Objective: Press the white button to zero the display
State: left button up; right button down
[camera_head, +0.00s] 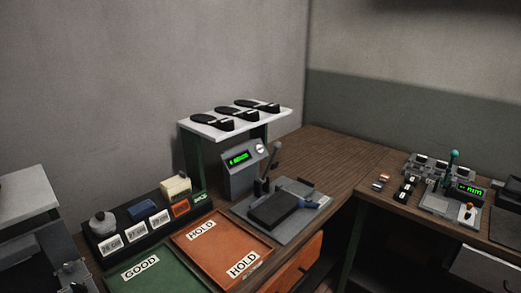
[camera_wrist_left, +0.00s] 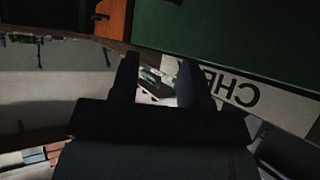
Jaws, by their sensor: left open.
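A grey display box (camera_head: 240,176) stands on the wooden bench below the shelf. Its green digits (camera_head: 238,158) are lit but too small to read surely. A round white button (camera_head: 260,149) sits on the box's face, right of the digits. Nothing touches it. My left gripper (camera_wrist_left: 157,80) shows only in the left wrist view, as two dark fingers spread apart with nothing held between them. The button is not seen in that view. My right gripper is not in view.
A press with a lever and black pad (camera_head: 272,208) stands before the box. Green (camera_head: 165,272) and orange trays (camera_head: 190,241) lie left of it. A second lit display (camera_head: 470,189) stands on the right bench.

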aim_at(259, 148)
jog(key=l+u, duration=0.15)
jog(key=u, duration=0.25)
jog(key=i+l+u, duration=0.1)
jog(key=u, duration=0.35)
jog(key=l+u, duration=0.65)
jog(key=l, duration=0.2)
jog(key=l+u, duration=0.3)
jog(key=l, duration=0.2)
jog(key=k+l, duration=0.1)
jog(key=l, duration=0.35)
jog(key=k+l, duration=0.1)
jog(key=l, duration=0.35)
jog(key=k+l+u, duration=0.1)
jog(key=l, duration=0.4)
jog(key=k+l, duration=0.15)
jog(key=l, duration=0.3)
